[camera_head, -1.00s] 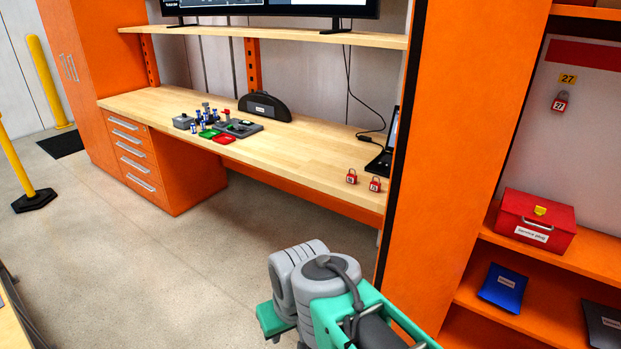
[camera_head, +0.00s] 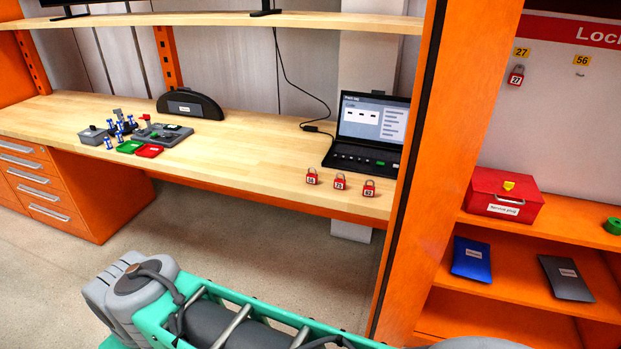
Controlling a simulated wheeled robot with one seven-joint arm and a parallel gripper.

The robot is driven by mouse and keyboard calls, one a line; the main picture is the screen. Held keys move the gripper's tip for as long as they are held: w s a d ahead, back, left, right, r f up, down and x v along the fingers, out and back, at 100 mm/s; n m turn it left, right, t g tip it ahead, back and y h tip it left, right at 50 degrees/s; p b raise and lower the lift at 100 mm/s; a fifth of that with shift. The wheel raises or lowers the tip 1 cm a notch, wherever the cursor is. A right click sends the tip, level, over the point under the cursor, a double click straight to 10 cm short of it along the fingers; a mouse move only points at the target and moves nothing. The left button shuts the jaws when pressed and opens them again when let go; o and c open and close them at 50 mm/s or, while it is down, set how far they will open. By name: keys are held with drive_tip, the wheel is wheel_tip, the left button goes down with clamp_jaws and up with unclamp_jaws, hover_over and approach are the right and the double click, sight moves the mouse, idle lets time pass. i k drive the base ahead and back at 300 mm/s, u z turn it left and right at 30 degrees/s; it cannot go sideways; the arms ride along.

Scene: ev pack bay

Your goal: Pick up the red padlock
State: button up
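Three red padlocks stand near the front right edge of the wooden bench: a left one (camera_head: 311,177), a middle one (camera_head: 340,182) and a right one (camera_head: 369,188). Each has a white number label, too small to read surely. Another red padlock (camera_head: 516,75) hangs on the lockout board at the right, under a yellow tag 27, and its label reads 27. My arm crosses the bottom of the view, below and in front of the bench. My gripper is not in view.
An open laptop (camera_head: 369,135) stands behind the bench padlocks. Small parts with a green tray (camera_head: 130,147) and a red tray (camera_head: 149,151) lie further left. An orange upright (camera_head: 445,150) separates bench and shelves. A red box (camera_head: 503,197) sits on the right shelf.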

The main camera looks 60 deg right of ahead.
sight(339, 184)
drive_tip(key=z, duration=0.25)
drive_tip(key=i, duration=0.9)
drive_tip(key=z, duration=0.9)
drive_tip(key=i, duration=0.6)
drive_tip(key=z, duration=0.45)
